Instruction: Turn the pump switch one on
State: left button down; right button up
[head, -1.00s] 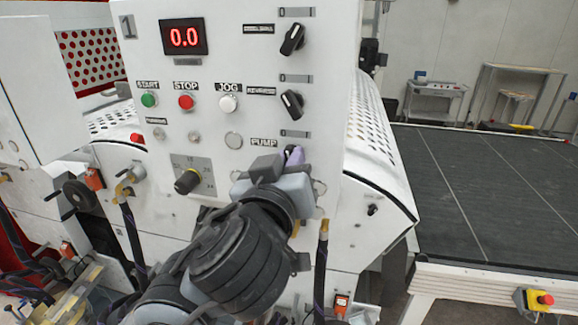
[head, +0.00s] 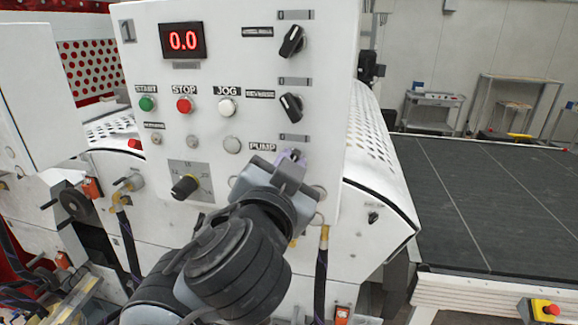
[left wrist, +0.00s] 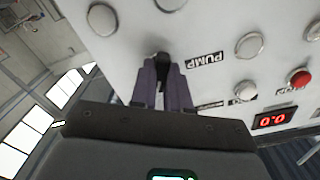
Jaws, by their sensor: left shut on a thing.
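The pump switch (left wrist: 162,57) is a dark knob beside the PUMP label in the left wrist view. In the head view the PUMP label (head: 262,147) shows, and the knob is mostly hidden by my gripper. My left gripper (head: 293,155) is at the knob on the white control panel (head: 215,70). In the left wrist view its purple fingers (left wrist: 162,85) are closed around the dark knob. My right gripper is not in view.
Two other black rotary switches (head: 291,42) sit above the pump switch. Green start (head: 147,103), red stop (head: 184,105) and white jog (head: 226,107) buttons are to the left. The display (head: 183,40) reads 0.0. A dark conveyor bed (head: 480,200) lies at the right.

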pick_arm(q)
jog(key=shift+m, duration=0.3)
jog(key=c, duration=1.1)
grip_release()
jog(key=b+v, duration=0.2)
jog(key=v, duration=0.9)
jog(key=shift+w, duration=0.1)
